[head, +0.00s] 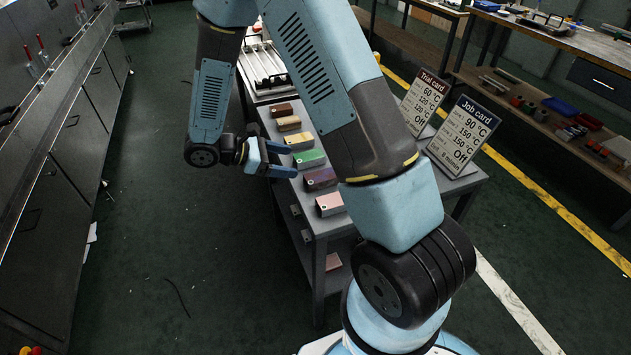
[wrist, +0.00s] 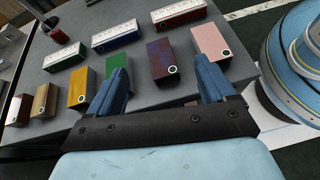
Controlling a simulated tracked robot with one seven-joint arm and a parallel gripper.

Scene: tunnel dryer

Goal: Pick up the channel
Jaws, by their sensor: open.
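No piece is clearly marked as the channel, and I cannot tell which one it is. My gripper (head: 284,160) is open and empty at the bench's near side, by the green block (head: 309,158) and the purple block (head: 320,179). In the wrist view my gripper (wrist: 160,72) has its fingers apart. The purple block (wrist: 162,58) shows beyond the gap, and the left finger partly covers the green block (wrist: 114,63). Behind the row lie long white-faced pieces: one green-edged (wrist: 65,54), one blue-edged (wrist: 117,35), one red-edged (wrist: 179,12). My arm hides them in the head view.
The row also holds pink (head: 330,204), yellow (head: 299,141), tan (head: 288,124) and brown (head: 281,110) blocks. A Trial card (head: 424,100) and a Job card (head: 464,135) stand on the grey bench (head: 335,228). Grey cabinets (head: 50,190) line the left; the floor between is mostly clear.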

